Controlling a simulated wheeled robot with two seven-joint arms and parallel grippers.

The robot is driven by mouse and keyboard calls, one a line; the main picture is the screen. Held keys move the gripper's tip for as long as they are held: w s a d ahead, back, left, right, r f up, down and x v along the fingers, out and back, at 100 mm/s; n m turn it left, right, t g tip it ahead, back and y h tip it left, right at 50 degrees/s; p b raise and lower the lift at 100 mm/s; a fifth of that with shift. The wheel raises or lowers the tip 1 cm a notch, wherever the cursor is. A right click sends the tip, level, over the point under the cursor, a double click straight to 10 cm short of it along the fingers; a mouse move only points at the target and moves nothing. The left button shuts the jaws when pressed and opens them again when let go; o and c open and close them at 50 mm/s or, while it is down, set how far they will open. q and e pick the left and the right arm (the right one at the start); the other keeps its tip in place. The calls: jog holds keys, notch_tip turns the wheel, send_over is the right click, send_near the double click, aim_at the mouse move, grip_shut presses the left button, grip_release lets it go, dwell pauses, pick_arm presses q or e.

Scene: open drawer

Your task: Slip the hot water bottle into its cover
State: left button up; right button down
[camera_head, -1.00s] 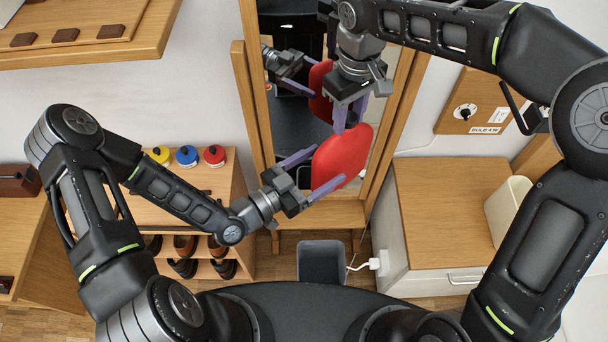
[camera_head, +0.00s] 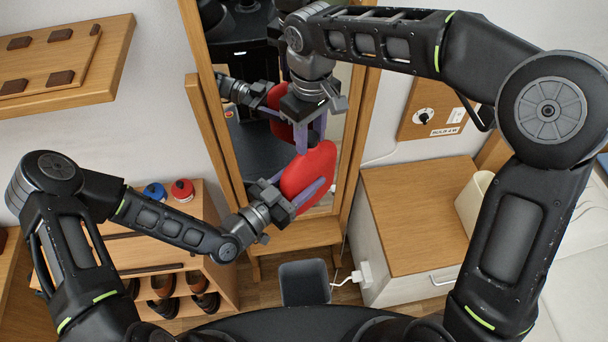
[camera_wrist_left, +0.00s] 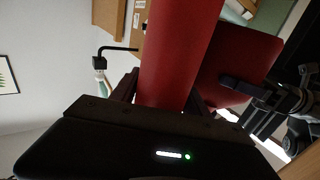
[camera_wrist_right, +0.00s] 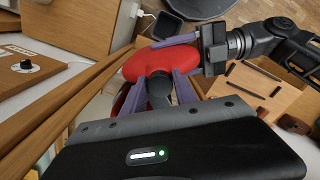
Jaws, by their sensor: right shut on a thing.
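A rounded red body (camera_head: 308,171), soft-looking, hangs in front of the mirror; I cannot tell whether this red is the hot water bottle or its cover. In the right wrist view a dark grey neck (camera_wrist_right: 159,86) rises from the red (camera_wrist_right: 155,63). My right gripper (camera_head: 311,133) points down from above, its purple fingers shut on the neck. My left gripper (camera_head: 300,195) reaches in from the left, its fingers spread on either side of the red body. The red (camera_wrist_left: 178,55) fills the gap in the left wrist view; contact is unclear.
A wood-framed mirror (camera_head: 190,115) stands close behind and reflects the grippers and the red body. A shoe cabinet (camera_head: 213,215) with coloured tins is at left, a grey bin (camera_head: 304,283) below, a wooden-topped cabinet (camera_head: 415,215) at right. A wooden shelf (camera_head: 100,85) is upper left.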

pick_arm(q)
grip_shut()
pick_arm(e)
jog(key=shift+r, duration=0.1)
dwell(0.3)
pick_arm(q)
jog(key=shift+r, duration=0.15)
pick_arm(e)
jog(key=c, duration=0.9)
grip_release()
jog(key=shift+r, duration=3.7)
